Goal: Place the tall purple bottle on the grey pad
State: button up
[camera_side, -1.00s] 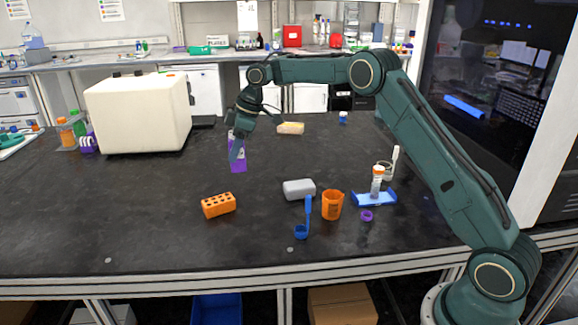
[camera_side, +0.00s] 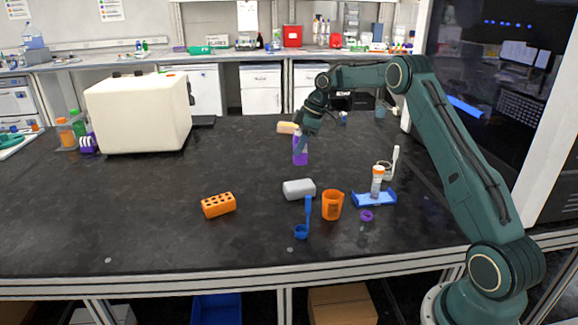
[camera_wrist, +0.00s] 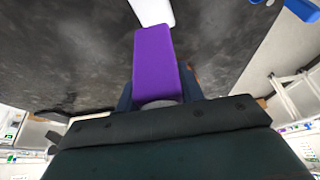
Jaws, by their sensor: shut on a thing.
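The tall purple bottle (camera_side: 300,156) is held in my gripper (camera_side: 301,144), behind the grey block in the side view. My gripper is shut on its upper part. The bottle hangs roughly upright; I cannot tell its exact height above the table. In the wrist view the purple bottle (camera_wrist: 155,60) fills the middle, between the dark fingers (camera_wrist: 158,95). Part of a pale shape (camera_wrist: 152,10), probably the same block, shows beyond the bottle in the wrist view.
An orange cup (camera_side: 332,205), a blue scoop (camera_side: 302,231) and a blue tray (camera_side: 362,200) with an orange-capped tube stand near the grey block. An orange rack (camera_side: 218,205) is left of it. The table's left middle is clear.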

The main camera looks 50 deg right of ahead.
jog(key=shift+f, duration=3.9)
jog(key=shift+f, duration=0.1)
jog(key=o, duration=1)
jog(key=v, duration=1.2)
jog(key=shift+a, duration=0.1)
